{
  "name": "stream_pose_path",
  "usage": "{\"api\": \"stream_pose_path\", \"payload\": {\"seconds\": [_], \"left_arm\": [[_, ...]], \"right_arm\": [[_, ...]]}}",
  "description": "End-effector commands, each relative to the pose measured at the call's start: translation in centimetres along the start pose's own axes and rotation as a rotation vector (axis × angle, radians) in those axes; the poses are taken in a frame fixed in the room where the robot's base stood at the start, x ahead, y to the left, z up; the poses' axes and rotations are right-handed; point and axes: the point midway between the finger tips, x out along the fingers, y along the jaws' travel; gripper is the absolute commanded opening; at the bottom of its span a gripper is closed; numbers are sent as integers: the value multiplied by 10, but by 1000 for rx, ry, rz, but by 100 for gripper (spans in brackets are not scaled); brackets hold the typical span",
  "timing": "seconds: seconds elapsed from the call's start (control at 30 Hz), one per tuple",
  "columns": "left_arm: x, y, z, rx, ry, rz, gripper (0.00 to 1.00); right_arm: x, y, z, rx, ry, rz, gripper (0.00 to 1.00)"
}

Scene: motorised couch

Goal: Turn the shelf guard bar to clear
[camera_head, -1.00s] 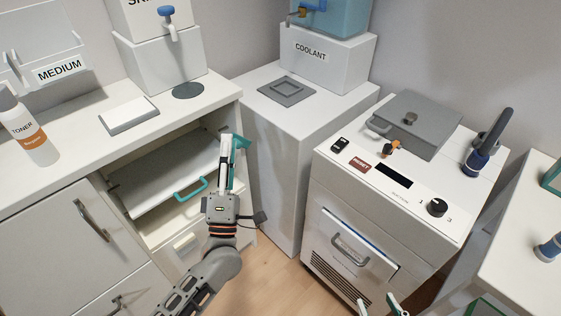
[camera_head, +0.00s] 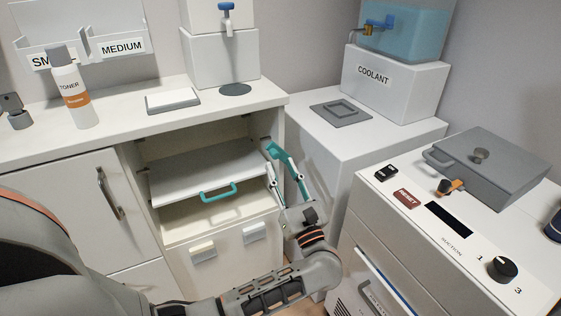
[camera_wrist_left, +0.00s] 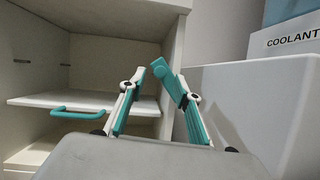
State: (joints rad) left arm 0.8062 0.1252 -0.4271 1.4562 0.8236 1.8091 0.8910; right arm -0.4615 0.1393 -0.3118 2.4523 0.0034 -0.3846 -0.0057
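A white shelf (camera_head: 170,178) with a teal handle (camera_head: 218,192) sits in the open cabinet bay; both also show in the left wrist view. I cannot make out the guard bar surely. A small dark fixture (camera_head: 265,141) is on the bay's right wall, beside my fingertips. My left gripper (camera_head: 269,164) is at the bay's right front edge, right of the handle. In the left wrist view, its white and teal fingers (camera_wrist_left: 149,70) lean together with a narrow gap and nothing visible between them. Contact with the side wall cannot be told. My right gripper is out of view.
The cabinet's right side panel (camera_head: 277,125) is close to the gripper. A white pedestal (camera_head: 320,150) with the coolant tank (camera_head: 405,30) stands to its right. A suction machine (camera_head: 410,240) is at the lower right. Toner bottle (camera_head: 72,95) stands on the counter.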

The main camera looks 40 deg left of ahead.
Motion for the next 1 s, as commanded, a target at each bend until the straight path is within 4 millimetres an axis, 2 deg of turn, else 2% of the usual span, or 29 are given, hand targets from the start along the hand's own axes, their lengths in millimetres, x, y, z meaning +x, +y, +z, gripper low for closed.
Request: {"api": "stream_pose_path", "payload": {"seconds": [0.1,0.23,0.6,0.63,0.73,1.0], "left_arm": [[18,0,1,1,-3,0,33],[30,0,0,2,-1,-1,33],[37,0,-1,3,0,-1,33],[37,0,-1,3,0,-1,27],[36,0,-1,3,0,-2,1],[37,0,0,9,0,-4,0]], "right_arm": [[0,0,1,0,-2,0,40],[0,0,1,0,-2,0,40],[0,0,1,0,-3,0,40],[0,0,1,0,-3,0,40],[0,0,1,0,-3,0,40],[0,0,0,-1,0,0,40]]}}
